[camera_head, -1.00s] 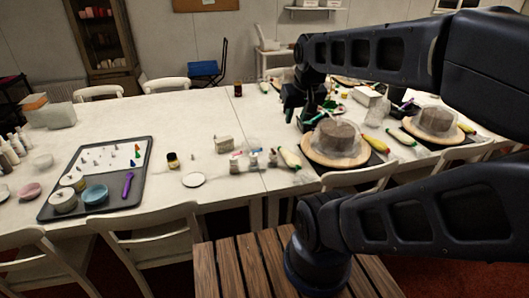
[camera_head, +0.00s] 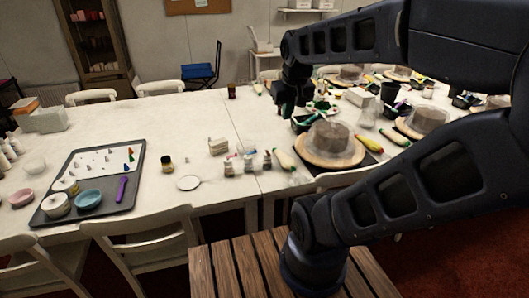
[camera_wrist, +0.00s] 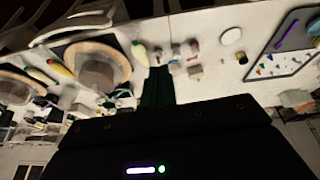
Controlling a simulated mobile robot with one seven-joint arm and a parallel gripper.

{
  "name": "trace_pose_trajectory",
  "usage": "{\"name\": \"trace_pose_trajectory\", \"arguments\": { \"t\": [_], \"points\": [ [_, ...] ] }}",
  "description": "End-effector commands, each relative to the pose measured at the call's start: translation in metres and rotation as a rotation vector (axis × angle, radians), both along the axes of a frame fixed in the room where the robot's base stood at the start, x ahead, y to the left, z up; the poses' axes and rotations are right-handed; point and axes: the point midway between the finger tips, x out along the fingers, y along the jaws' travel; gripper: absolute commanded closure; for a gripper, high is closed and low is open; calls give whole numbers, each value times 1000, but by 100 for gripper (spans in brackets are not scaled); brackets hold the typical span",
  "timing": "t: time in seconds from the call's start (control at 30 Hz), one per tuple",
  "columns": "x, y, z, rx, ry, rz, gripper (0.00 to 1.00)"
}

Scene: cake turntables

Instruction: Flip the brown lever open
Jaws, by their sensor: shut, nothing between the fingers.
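I cannot make out a brown lever in either view. The nearest round wooden turntable (camera_head: 328,145) carries a covered grey-brown cake and stands on a dark mat; it also shows in the wrist view (camera_wrist: 97,66). A second turntable (camera_head: 423,121) with a covered cake is partly hidden behind my arm. My gripper (camera_head: 291,108) is over the table, behind and left of the nearest turntable in the head view. Its dark fingers are together and empty in the wrist view (camera_wrist: 158,86). It touches nothing that I can see.
A grey tray (camera_head: 133,196) with bowls and piping tips lies on the left. Small jars (camera_head: 228,167), a white disc (camera_head: 189,183) and piping bags (camera_head: 284,160) lie mid-table. Chairs (camera_head: 150,235) line the near edge. The table's back left is mostly clear.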

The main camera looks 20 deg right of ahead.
Motion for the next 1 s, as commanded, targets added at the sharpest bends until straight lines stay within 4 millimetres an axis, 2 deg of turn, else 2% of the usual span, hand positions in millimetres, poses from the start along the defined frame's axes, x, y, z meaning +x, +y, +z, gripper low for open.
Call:
{"name": "trace_pose_trajectory", "arguments": {
  "t": [0.5, 1.0],
  "points": [
    [84, -4, -7, -88, 149, 133, 100],
    [167, -6, -38, -158, 290, 269, 100]
  ]
}}
